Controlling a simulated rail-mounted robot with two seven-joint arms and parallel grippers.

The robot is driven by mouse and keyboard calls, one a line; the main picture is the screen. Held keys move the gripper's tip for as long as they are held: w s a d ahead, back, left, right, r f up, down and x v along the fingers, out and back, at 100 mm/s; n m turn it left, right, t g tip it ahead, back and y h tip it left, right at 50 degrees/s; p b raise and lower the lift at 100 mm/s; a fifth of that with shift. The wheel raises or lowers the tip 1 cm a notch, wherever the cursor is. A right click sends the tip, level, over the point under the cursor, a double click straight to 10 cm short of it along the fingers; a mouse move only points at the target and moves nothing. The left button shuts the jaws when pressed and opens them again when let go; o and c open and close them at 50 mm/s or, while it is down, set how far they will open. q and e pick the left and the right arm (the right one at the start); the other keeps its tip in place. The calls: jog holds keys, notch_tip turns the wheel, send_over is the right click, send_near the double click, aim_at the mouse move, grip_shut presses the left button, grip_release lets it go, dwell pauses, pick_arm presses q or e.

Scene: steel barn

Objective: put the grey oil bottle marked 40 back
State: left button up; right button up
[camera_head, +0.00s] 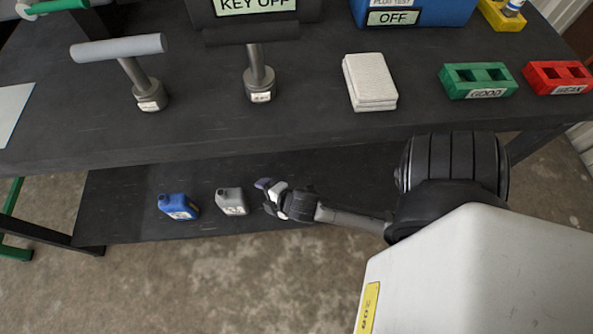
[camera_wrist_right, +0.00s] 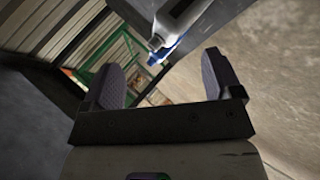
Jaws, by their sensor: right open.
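A small grey bottle (camera_head: 232,201) with a pale label stands on the lower shelf; its marking is too small to read. It also shows at the top of the right wrist view (camera_wrist_right: 186,18). My right gripper (camera_head: 266,194) is just to the right of the grey bottle, low over the shelf, open and apart from it. In the right wrist view its fingers (camera_wrist_right: 160,75) are spread with nothing held between them. My left gripper is not in view.
A blue bottle (camera_head: 178,207) stands left of the grey one, with a small gap between. The dark bench top (camera_head: 300,130) overhangs the lower shelf (camera_head: 120,215). T-handled tools (camera_head: 148,90), a white cloth stack (camera_head: 370,80), a green tray (camera_head: 478,80) and a red tray (camera_head: 558,77) sit above.

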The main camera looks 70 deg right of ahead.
jog(key=s+a+r+m+g+y, duration=0.3)
jog(key=s+a+r+m+g, duration=0.3)
jog(key=s, duration=0.5)
jog(key=a+m, duration=0.2)
jog(key=m, duration=0.1)
jog(key=shift+s+a, duration=0.35)
